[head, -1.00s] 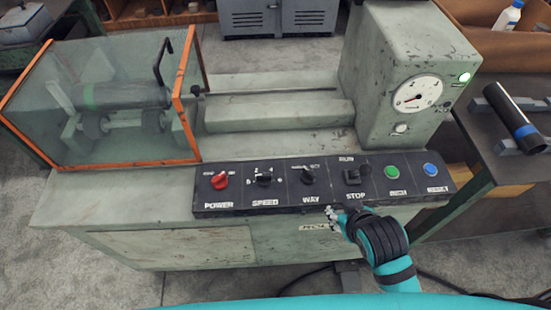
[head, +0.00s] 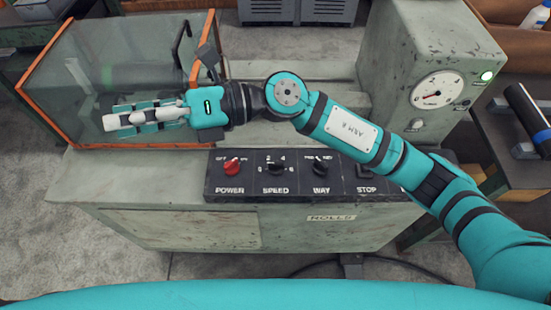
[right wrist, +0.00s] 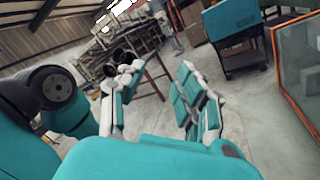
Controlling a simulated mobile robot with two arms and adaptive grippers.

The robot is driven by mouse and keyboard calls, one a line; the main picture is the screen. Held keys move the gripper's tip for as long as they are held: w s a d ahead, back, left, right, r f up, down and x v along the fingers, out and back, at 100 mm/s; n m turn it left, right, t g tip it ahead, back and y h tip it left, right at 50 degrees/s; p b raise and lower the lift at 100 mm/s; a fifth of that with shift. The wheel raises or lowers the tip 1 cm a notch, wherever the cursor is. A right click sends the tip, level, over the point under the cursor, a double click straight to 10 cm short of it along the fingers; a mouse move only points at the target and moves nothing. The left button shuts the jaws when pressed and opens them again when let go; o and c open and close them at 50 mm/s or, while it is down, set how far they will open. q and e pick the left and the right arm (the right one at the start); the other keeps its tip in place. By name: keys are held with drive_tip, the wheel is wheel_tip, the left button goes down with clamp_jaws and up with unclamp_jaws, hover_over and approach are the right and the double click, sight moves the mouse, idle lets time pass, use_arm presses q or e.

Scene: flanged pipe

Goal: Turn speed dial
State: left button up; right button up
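The black speed dial (head: 275,168) sits on the dark control panel (head: 245,192), between the red power dial (head: 232,167) and the black way dial (head: 320,168). Numbers show around it, but its exact setting is too small to tell. My right arm reaches across the machine from the right. My right gripper (head: 118,117) is left of and beyond the speed dial, apart from it, in front of the glass guard in the picture. In the right wrist view the right gripper (right wrist: 158,88) has its fingers spread, with nothing between them. My left gripper is not in view.
The orange-framed glass guard (head: 120,45) stands at the machine's left, close to my right gripper in the picture. The gauge housing (head: 430,60) rises at the right. My arm covers the panel's right end. Space directly above the three dials is clear.

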wheel_tip(320, 180, down, 7)
drive_tip(key=d+n+h, duration=0.1)
drive_tip(key=n+h, duration=0.3)
drive_tip(key=h, duration=0.1)
drive_tip(key=n+t+h, duration=0.2)
drive_tip(key=t+h, duration=0.3)
drive_tip(key=h, duration=0.8)
hover_over(276, 162)
wheel_tip(276, 162, down, 8)
wheel_tip(276, 162, down, 17)
drive_tip(key=p, duration=0.4)
drive_tip(key=shift+r, duration=0.1)
drive_tip(key=shift+c, duration=0.2)
clamp_jaws()
